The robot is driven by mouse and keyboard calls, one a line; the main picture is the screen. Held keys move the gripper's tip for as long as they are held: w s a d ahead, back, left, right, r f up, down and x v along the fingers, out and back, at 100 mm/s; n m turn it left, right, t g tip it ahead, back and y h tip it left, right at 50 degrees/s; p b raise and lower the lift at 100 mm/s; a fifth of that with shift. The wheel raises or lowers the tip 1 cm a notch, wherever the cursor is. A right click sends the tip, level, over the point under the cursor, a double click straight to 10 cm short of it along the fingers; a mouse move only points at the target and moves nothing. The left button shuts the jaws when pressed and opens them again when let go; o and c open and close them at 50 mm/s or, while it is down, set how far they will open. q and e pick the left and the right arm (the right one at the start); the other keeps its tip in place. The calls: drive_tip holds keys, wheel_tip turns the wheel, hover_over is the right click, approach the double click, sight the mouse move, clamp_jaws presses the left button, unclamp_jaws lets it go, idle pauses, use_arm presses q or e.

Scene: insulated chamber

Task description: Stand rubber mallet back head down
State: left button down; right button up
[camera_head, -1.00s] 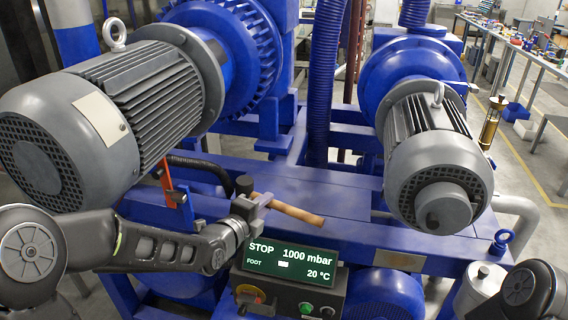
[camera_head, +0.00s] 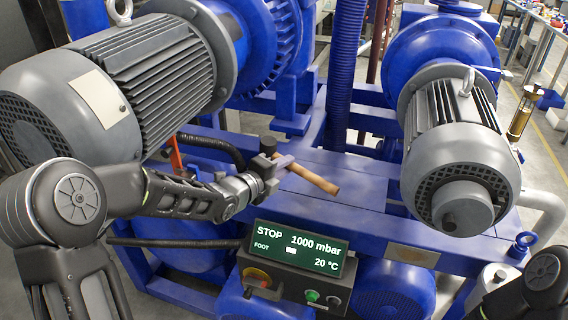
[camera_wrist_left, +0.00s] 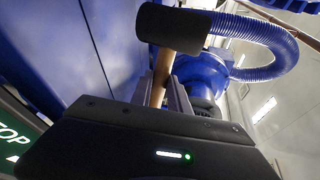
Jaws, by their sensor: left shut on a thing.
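The rubber mallet has a black cylindrical head (camera_head: 268,145) and a tan wooden handle (camera_head: 315,179). My left gripper (camera_head: 280,165) is shut on the handle, close to the head. The mallet is held above the blue frame behind the display, with the handle slanting down to the right in the head view. In the left wrist view the black head (camera_wrist_left: 173,28) shows beyond the fingers, and part of the handle (camera_wrist_left: 158,88) shows between them. My right gripper is out of view; only a part of my right arm shows at the bottom right.
A display box (camera_head: 299,248) with buttons stands in front of the blue frame (camera_head: 365,205). A big grey motor (camera_head: 150,85) is at the left and another (camera_head: 452,150) at the right. The frame's flat top between them looks clear. A black hose (camera_head: 215,146) runs behind my gripper.

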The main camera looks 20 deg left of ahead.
use_arm(q)
drive_tip(key=b, duration=0.1)
hover_over(283, 197)
drive_tip(key=shift+w+f, duration=0.15)
drive_tip(key=shift+f, duration=1.2)
drive_tip(key=shift+w+f, duration=0.15)
drive_tip(key=shift+f, duration=1.2)
drive_tip(key=shift+f+b, duration=0.6)
drive_tip(key=shift+b, duration=0.3)
drive_tip(key=c, duration=1.2)
unclamp_jaws()
drive_tip(key=shift+o, duration=0.2)
drive_tip(key=shift+s+f, duration=0.1)
drive_tip(key=shift+f, duration=0.05)
drive_tip(key=shift+s, duration=0.15)
drive_tip(key=b+v, duration=0.1)
drive_tip(key=v, duration=0.6)
drive_tip(key=shift+s+r, duration=0.15)
drive_tip(key=shift+r, duration=0.15)
